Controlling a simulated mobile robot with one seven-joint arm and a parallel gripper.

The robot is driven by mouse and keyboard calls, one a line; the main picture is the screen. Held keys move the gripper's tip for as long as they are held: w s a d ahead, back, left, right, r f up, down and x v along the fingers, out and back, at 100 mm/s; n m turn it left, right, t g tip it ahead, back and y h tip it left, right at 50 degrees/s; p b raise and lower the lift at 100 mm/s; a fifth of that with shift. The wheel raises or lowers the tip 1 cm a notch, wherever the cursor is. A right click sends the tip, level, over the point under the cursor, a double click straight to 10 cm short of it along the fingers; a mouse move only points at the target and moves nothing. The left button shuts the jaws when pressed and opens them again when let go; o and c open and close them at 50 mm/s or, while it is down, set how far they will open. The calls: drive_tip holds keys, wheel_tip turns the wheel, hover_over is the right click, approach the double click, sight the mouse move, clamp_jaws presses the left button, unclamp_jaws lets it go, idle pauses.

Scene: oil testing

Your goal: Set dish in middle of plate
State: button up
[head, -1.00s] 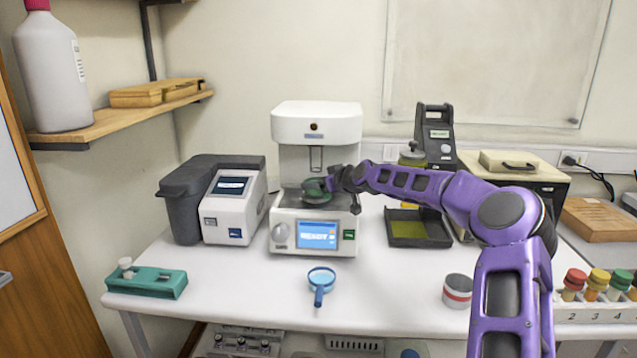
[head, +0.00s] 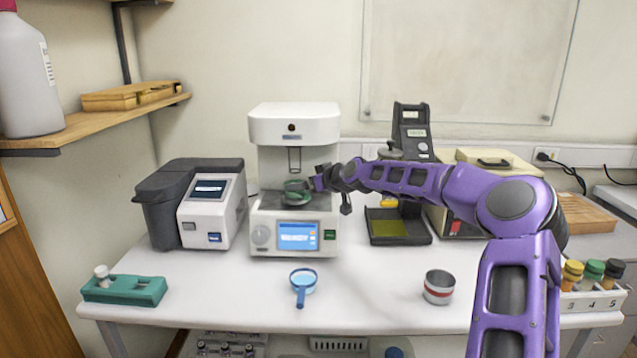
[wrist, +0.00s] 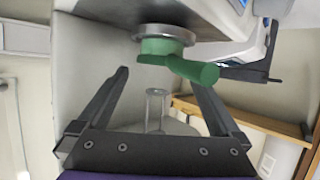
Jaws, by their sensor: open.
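The green dish (head: 296,188) with a stubby handle is at the white machine's round plate, under its upper housing. In the wrist view, which looks upside down, the dish (wrist: 160,48) lies against the silver round plate (wrist: 178,30), roughly in line with its middle from side to side. Its depth on the plate is hard to tell. The handle (wrist: 195,71) points toward my gripper. My gripper (wrist: 158,78) is open and empty, with the dish just beyond the fingertips. In the head view my gripper (head: 319,181) is right of the dish.
A grey analyser (head: 210,210) stands left of the machine, a black tray (head: 398,238) right. In front are a magnifier (head: 303,283), a metal cup (head: 438,287) and a teal holder (head: 125,290). The front table area is mostly clear.

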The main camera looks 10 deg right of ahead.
drive_tip(key=v, duration=0.8)
drive_tip(key=shift+a, duration=0.15)
